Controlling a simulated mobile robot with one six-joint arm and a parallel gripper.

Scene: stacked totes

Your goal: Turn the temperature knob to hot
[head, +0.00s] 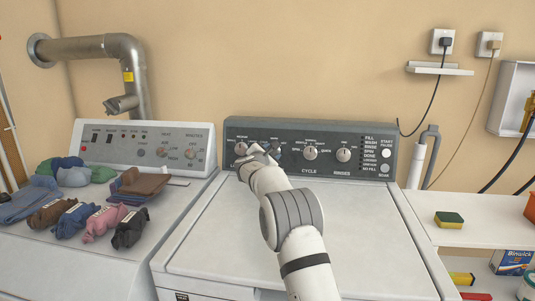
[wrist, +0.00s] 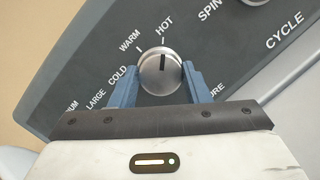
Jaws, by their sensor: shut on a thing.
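The temperature knob (wrist: 160,72) is a round silver dial with a dark pointer line, on a dark control panel (wrist: 75,60). COLD, WARM and HOT are printed around it in the wrist view. The pointer line points almost straight up in that view, toward the HOT label (wrist: 164,26). My gripper (wrist: 161,72) has its two blue fingers on either side of the knob, shut on it.
Two other knobs, for cycle (head: 310,153) and rinses (head: 344,155), sit to the right on the panel. Another knob (head: 240,148) is close on the left. The white washer top (head: 375,235) is clear except for my arm above it. Folded clothes (head: 140,184) lie on the left machine.

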